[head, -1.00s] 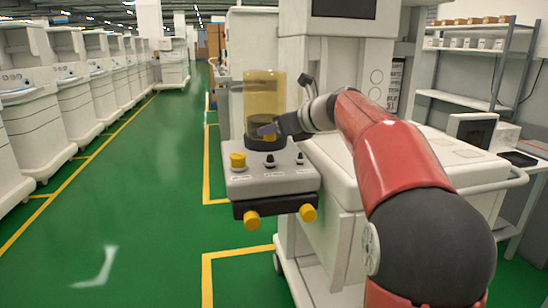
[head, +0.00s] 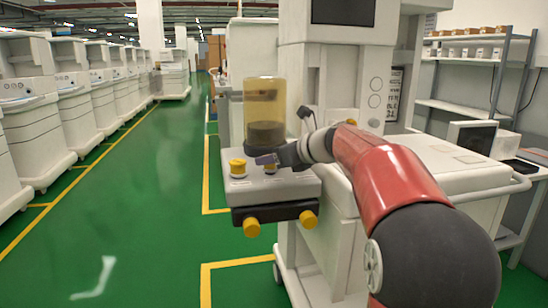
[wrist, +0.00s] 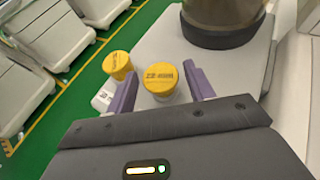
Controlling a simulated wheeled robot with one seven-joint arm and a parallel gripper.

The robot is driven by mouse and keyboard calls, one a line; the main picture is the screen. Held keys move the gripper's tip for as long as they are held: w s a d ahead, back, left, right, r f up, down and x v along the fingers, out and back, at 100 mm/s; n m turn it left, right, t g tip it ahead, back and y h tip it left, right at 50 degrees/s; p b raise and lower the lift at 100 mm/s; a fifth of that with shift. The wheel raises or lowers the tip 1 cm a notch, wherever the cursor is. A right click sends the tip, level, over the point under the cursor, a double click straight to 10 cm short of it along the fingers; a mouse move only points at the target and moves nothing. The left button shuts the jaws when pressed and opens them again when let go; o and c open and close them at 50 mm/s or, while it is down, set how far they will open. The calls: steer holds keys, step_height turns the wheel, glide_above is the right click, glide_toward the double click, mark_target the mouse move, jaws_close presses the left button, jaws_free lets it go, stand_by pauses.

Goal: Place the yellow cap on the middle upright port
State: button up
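The grey port block (head: 285,188) is fixed to the front of the white cart. One yellow cap (head: 237,167) sits on its left upright port; it also shows in the wrist view (wrist: 117,65). Another yellow cap (head: 271,170) sits low at the middle upright port, upright as far as I can see. In the wrist view this cap (wrist: 160,79) stands between the purple fingers of my gripper (wrist: 160,70), with a gap on each side. My gripper (head: 265,160) is open around it. The middle port is hidden under the cap, and the right port is hidden by my gripper.
An amber canister (head: 265,102) with a dark base stands just behind the ports. Two yellow caps (head: 251,228) (head: 308,219) face forward on the dark lower block (head: 280,212). The white cart (head: 335,220) is to the right. Green floor is free to the left.

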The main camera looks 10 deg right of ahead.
steer(key=shift+o, duration=0.4)
steer(key=shift+r, duration=0.1)
steer(key=shift+s+d+r, duration=0.15)
steer(key=v, duration=1.2)
steer(key=s+a+f+n+g+h, duration=0.2)
steer(key=s+a+f+n, duration=0.2)
steer(key=s+f+n, duration=0.25)
steer(key=s+a+f+n+g+h, duration=0.1)
steer(key=s+a+f+n+g, duration=0.1)
steer(key=s+a+f+n, duration=0.45)
steer(key=s+d+f+n+h, duration=0.1)
steer(key=s+f+n+h, duration=0.1)
steer(key=s+f+n, duration=0.3)
steer(key=s+d+f+n+g+h, duration=0.1)
steer(key=s+f+n, duration=0.4)
steer(key=s+n, duration=0.5)
steer(key=shift+d+n+g+h, duration=0.3)
steer(key=shift+d+n+h, duration=0.2)
steer(key=shift+h, duration=0.4)
steer(key=shift+s, duration=0.1)
steer(key=shift+c, duration=0.2)
